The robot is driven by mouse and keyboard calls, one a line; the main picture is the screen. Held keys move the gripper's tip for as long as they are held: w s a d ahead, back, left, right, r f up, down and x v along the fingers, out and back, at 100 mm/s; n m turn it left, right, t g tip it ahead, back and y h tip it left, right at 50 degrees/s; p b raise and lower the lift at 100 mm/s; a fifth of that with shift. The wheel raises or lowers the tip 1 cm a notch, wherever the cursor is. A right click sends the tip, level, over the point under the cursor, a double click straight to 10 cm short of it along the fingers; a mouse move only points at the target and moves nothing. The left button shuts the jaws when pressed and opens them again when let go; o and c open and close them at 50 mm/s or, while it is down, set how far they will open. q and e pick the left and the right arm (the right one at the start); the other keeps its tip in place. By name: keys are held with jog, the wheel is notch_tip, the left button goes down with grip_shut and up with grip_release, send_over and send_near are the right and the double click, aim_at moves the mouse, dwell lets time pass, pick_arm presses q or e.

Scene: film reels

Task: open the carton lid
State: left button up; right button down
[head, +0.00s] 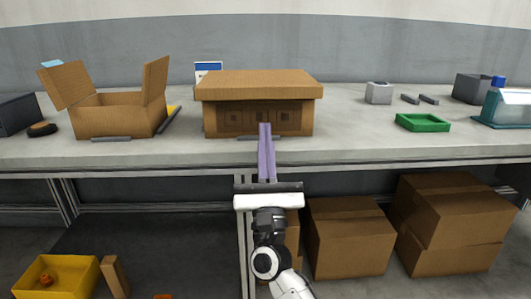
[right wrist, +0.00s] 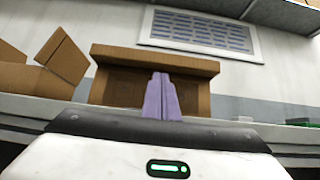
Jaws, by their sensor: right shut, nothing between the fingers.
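The carton (head: 222,122) stands on the bench near the middle of the head view, with dark square marks on its front. Its lid (head: 258,84) is closed flat on top and its front edge overhangs the front face. In the right wrist view the lid (right wrist: 155,58) shows from below. My right gripper (head: 265,126) is in front of the carton, its purple fingers together and empty. The fingertips overlap the carton's front face, below the lid edge. I cannot tell whether they touch it. In the right wrist view the fingers (right wrist: 161,78) point up at the carton. My left gripper is not in view.
An open carton (head: 118,119) with raised flaps stands to the left on the bench (head: 365,150). A green tray (head: 423,122) and a grey box (head: 379,93) are to the right. Closed cartons (head: 347,240) and a yellow bin (head: 40,285) are below the bench.

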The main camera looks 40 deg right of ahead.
jog(key=x, duration=0.5)
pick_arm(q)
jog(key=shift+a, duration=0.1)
